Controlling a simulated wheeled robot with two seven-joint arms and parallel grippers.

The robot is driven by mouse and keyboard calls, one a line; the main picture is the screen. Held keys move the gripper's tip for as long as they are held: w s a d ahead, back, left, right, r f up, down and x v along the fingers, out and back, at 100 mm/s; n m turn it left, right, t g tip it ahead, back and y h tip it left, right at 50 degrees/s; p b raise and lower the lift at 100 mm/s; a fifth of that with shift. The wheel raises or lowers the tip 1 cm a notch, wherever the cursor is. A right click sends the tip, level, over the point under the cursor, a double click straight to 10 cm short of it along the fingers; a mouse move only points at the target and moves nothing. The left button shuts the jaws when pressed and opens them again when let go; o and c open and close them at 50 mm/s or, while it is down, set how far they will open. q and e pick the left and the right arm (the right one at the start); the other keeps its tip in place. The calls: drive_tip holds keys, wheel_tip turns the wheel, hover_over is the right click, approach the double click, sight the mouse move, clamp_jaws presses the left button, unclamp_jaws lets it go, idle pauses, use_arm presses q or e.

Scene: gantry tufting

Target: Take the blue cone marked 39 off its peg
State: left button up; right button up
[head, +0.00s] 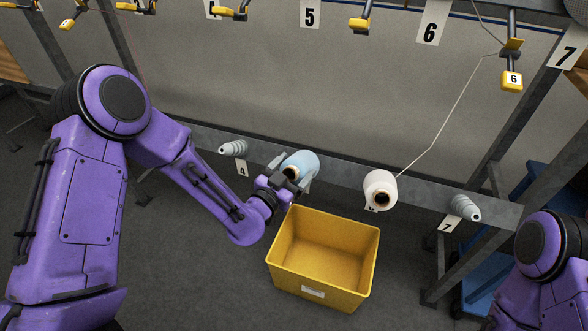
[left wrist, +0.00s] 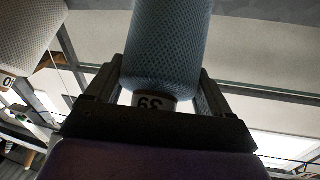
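The blue cone (head: 303,162) is at the lower rail, between the peg over plate 4 and the white cone. In the left wrist view the blue cone (left wrist: 166,45) fills the middle top, its white end marked 39 (left wrist: 154,102) upside down. My left gripper (head: 286,172) is at its near end, one finger on each side. In the left wrist view both fingers lie against the cone's sides with no clear gap, so the gripper appears shut on it. The cone hides its peg, so I cannot tell how far it sits on it. My right gripper is out of view.
An open, empty yellow bin (head: 323,283) stands below the cone. A white cone (head: 380,189) sits farther right on the rail (head: 420,190), its thread running up to yellow guide 6 (head: 512,80). Bare grey pegs (head: 233,148) (head: 465,207) stand at both sides.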

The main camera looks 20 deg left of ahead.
use_arm(q)
drive_tip(key=c, duration=0.9)
drive_tip(key=shift+s+r, duration=0.4)
drive_tip(key=shift+r, duration=0.05)
drive_tip(key=shift+c, duration=0.2)
drive_tip(key=shift+s+r+p, duration=0.35)
drive_tip(key=shift+s+p, duration=0.1)
drive_tip(key=s+r+p, duration=0.7)
drive_tip(key=s, duration=0.3)
drive_tip(key=shift+a, duration=0.2)
idle(0.5)
